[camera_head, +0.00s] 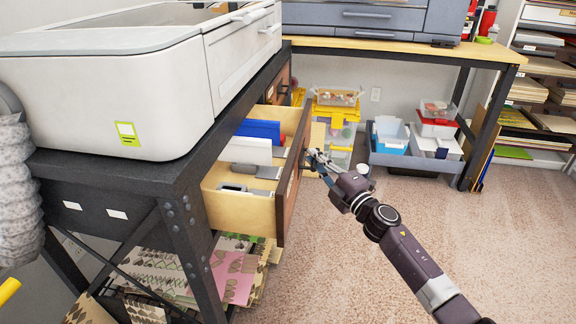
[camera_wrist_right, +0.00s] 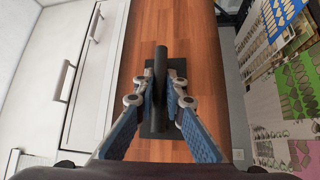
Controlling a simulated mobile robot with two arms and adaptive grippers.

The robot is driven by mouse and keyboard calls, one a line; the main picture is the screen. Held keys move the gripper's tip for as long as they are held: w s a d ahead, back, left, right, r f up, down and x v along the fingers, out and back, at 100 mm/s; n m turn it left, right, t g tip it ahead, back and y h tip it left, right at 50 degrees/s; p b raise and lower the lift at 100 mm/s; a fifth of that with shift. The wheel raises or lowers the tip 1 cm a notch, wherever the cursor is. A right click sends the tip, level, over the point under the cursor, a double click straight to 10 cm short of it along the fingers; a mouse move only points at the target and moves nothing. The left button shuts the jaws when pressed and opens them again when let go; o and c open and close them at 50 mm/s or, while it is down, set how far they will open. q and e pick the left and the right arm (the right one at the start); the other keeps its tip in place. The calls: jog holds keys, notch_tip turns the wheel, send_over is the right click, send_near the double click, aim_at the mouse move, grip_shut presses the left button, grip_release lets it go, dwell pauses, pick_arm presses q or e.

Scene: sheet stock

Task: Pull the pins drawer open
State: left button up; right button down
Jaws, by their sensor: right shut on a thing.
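A wooden drawer (camera_head: 238,206) stands pulled out from under the black bench, its brown front (camera_head: 292,178) facing right. It holds a blue item (camera_head: 260,129), a white box (camera_head: 247,150) and grey pieces (camera_head: 236,187). I cannot read a label that says pins. My right gripper (camera_head: 315,160) is at the drawer's front. In the right wrist view its blue-padded fingers (camera_wrist_right: 158,100) are shut on the black handle (camera_wrist_right: 161,72), which stands on a dark plate on the reddish wood front (camera_wrist_right: 180,30). My left gripper is not in view.
A second wooden drawer front (camera_head: 282,82) sits farther back under the bench (camera_head: 110,172). A large white machine (camera_head: 110,90) stands on top. Patterned sheets (camera_head: 235,275) lie on a low shelf below. Bins (camera_head: 390,140) stand at the back; carpet (camera_head: 480,250) to the right is clear.

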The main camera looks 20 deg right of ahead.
jog(key=s+d, duration=0.8)
jog(key=d, duration=0.3)
jog(key=shift+d, duration=0.35)
jog(key=c, duration=2)
grip_release()
jog(key=shift+o, duration=0.2)
jog(key=v, duration=1.2)
